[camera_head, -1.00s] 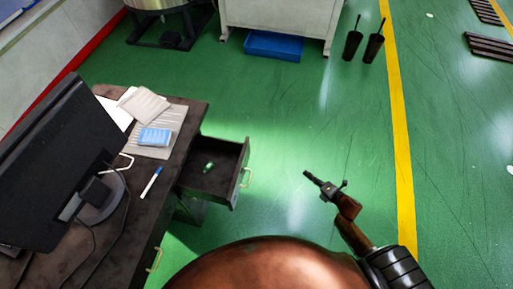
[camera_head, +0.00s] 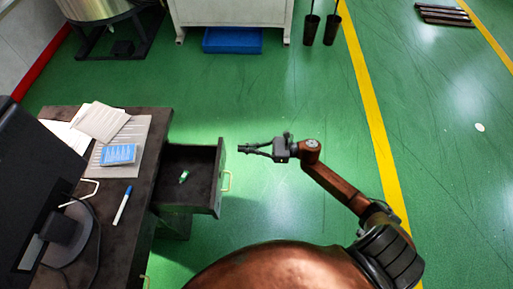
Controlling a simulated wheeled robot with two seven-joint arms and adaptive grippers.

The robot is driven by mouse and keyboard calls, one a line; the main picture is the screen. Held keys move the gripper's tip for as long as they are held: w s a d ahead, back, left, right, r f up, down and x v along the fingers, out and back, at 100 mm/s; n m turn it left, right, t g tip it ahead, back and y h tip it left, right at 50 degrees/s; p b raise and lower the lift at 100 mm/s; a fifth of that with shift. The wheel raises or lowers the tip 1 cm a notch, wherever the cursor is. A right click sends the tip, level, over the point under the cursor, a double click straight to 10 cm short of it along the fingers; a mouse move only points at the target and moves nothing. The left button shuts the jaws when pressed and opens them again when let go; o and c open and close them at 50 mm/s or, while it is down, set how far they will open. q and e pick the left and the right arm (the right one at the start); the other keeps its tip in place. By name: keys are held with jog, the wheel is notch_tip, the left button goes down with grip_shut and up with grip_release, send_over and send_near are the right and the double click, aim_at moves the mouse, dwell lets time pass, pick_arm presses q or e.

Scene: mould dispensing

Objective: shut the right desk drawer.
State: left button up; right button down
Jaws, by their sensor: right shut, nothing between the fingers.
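The right desk drawer (camera_head: 189,182) is pulled out from the right side of the dark desk (camera_head: 125,215). A small green item (camera_head: 183,176) lies inside it. My right gripper (camera_head: 243,149) is shut and empty. It points left toward the upper part of the drawer front and appears a small gap to the right of it. My left gripper is out of view.
On the desk are a monitor (camera_head: 40,190), papers (camera_head: 102,122), a blue box (camera_head: 118,154) and a marker (camera_head: 122,205). A blue bin (camera_head: 232,40) sits under a white cabinet (camera_head: 232,12) at the back. The green floor right of the drawer is clear.

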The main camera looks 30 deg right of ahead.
aim_at(223, 147)
jog(key=shift+x, duration=2.6)
